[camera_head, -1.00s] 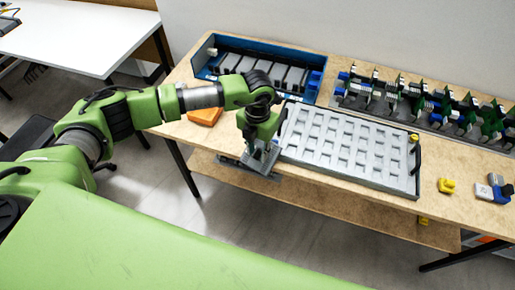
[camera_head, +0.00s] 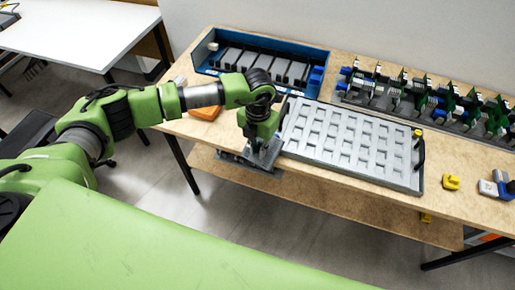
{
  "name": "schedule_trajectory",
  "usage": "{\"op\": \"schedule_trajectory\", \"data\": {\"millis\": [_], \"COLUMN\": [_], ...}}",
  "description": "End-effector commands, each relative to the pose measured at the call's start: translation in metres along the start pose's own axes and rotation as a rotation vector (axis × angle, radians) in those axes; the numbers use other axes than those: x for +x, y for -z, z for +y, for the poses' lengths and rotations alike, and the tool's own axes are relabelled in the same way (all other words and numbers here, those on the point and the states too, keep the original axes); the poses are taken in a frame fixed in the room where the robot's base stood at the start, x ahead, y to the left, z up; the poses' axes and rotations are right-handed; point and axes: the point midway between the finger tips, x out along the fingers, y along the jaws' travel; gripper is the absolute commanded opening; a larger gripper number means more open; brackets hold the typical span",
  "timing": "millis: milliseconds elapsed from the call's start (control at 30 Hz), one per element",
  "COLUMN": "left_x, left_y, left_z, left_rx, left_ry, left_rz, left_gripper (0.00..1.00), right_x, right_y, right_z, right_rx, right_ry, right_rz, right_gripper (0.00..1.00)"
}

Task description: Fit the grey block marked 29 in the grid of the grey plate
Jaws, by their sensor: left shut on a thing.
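The grey plate (camera_head: 405,182) with its grid of square recesses lies on the wooden table, and the recesses in view look empty. My left gripper (camera_head: 262,155) points down at the plate's left front corner, near the table's front edge. It is shut on a small grey block (camera_head: 270,154), mostly hidden by the fingers. No number can be read on it, so I cannot tell whether it is marked 29. My right gripper is not in view.
A blue tray (camera_head: 203,52) with several dark grey blocks stands behind. A rack of green circuit boards (camera_head: 440,105) is at the back right. A yellow part (camera_head: 451,182) and a grey-and-blue part (camera_head: 490,187) lie right of the plate. An orange item (camera_head: 205,113) lies left.

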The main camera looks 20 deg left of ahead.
Motion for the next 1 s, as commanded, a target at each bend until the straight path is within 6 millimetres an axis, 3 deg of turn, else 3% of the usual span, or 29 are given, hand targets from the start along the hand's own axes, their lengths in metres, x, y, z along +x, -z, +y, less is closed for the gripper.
{"op": "schedule_trajectory", "data": {"millis": [1000], "left_x": [-0.050], "left_y": [0.000], "left_z": [-0.001], "left_rx": [0.001], "left_ry": [0.003], "left_rz": [0.000], "left_gripper": [0.00], "right_x": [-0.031], "right_y": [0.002], "right_z": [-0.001], "right_rx": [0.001], "right_ry": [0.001], "right_rz": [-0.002], "right_gripper": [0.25]}}
